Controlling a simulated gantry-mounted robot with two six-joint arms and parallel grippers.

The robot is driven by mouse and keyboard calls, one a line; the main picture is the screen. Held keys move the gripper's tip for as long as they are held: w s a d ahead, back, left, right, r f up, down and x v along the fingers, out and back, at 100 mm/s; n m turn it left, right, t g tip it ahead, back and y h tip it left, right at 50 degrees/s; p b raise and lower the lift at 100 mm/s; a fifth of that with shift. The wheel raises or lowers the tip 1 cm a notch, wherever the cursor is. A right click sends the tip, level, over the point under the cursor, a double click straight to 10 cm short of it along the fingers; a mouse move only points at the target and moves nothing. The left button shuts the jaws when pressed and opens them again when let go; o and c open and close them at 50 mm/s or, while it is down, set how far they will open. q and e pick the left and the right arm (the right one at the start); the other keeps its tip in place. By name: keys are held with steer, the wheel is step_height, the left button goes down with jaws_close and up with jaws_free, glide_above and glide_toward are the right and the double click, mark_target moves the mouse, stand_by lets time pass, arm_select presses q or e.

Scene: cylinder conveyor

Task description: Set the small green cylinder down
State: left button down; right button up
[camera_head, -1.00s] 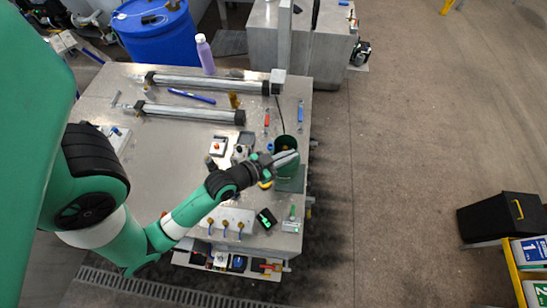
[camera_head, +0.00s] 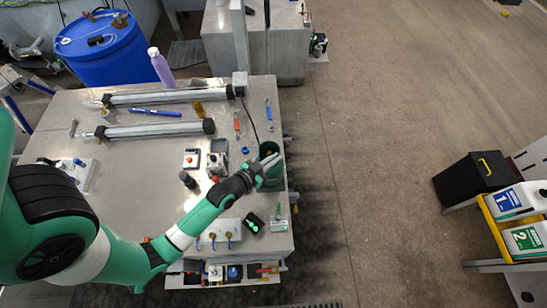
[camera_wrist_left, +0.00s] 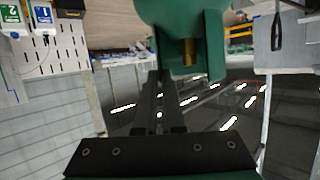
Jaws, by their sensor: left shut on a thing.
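The green cylinder (camera_head: 272,181) is dark green with an open top and shows at the right edge of the metal table (camera_head: 125,165). My left gripper (camera_head: 268,162) is shut at its upper part, with pale fingers across the rim. In the left wrist view the green cylinder (camera_wrist_left: 182,22) fills the top centre, and my dark gripper fingers (camera_wrist_left: 163,95) reach up to its lower edge. The exact contact is hard to see, and I cannot tell whether its base touches anything. My right gripper is not in view.
Two long silver cylinders (camera_head: 165,96) lie at the table's back, with a purple bottle (camera_head: 161,67) behind. Small tools and a black device (camera_head: 253,223) sit near the gripper. A blue drum (camera_head: 95,48) stands at back left. Open floor lies right, before a black bin (camera_head: 475,178).

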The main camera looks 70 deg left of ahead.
arm_select(q)
steer(key=c, duration=1.4)
jaws_free()
steer(key=shift+f, duration=0.15)
steer(key=o, duration=0.4)
steer(key=b+v, duration=0.1)
steer(key=v, duration=1.1)
steer(key=shift+b, duration=0.4)
